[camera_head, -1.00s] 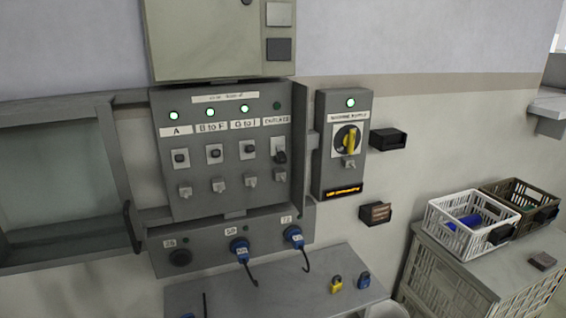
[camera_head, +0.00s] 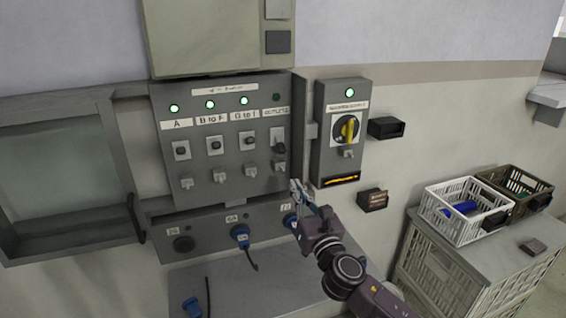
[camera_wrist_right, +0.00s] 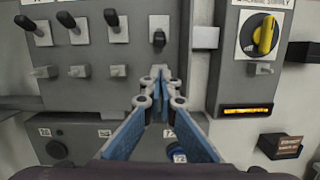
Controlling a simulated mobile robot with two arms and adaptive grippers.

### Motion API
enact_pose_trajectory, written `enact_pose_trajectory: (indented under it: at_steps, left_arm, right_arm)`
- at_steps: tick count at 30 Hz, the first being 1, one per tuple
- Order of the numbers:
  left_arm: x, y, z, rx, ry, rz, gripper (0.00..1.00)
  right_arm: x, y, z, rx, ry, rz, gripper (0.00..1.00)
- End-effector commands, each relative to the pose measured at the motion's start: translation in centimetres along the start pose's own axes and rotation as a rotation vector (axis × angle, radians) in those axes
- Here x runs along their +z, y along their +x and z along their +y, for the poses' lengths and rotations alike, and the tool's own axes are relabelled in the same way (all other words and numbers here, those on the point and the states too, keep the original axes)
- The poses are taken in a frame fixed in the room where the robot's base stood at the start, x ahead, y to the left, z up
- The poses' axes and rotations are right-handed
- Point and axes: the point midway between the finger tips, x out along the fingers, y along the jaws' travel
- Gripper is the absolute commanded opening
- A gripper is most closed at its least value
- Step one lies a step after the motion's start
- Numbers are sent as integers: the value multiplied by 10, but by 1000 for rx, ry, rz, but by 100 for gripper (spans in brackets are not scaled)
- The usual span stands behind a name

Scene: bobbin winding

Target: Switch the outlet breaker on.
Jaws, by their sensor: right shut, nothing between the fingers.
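The breaker panel (camera_head: 222,180) has a row of switches labelled A, B to F, G to I, and a fourth whose label reads as outlets. The outlet breaker (camera_head: 279,149) is the rightmost; its black lever hangs down, and its lamp (camera_head: 276,97) is dark. The other three lamps are lit green. In the right wrist view the outlet breaker lever (camera_wrist_right: 158,39) points down, unlike the other three. My right gripper (camera_head: 295,186) is shut and empty, below and slightly right of the outlet breaker. Its fingertips (camera_wrist_right: 159,74) are apart from the lever. My left gripper is out of view.
A supply box (camera_head: 341,160) with a yellow rotary knob (camera_head: 349,129) is to the right. Small metal tabs stick out under the breakers. Blue plugs (camera_head: 240,237) sit in the sockets below. Black holders (camera_head: 386,127) stick out from the wall. Crates (camera_head: 463,222) stand at right.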

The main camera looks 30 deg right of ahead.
Motion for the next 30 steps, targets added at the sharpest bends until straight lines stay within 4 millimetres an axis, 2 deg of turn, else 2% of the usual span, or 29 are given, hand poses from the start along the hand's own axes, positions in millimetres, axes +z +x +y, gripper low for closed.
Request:
enact_pose_trajectory:
  at_steps: [4,12,16,20,30]
  left_arm:
    - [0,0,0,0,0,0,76]
    - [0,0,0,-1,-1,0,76]
    - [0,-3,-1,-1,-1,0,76]
    - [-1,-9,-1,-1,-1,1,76]
    - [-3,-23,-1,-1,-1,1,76]
  right_arm:
    - [7,4,2,16,-62,-19,0]
    - [7,4,2,15,-60,-18,0]
    - [8,10,1,13,-58,-18,0]
    - [10,27,2,13,-57,-19,0]
    - [9,85,3,13,-55,-17,0]
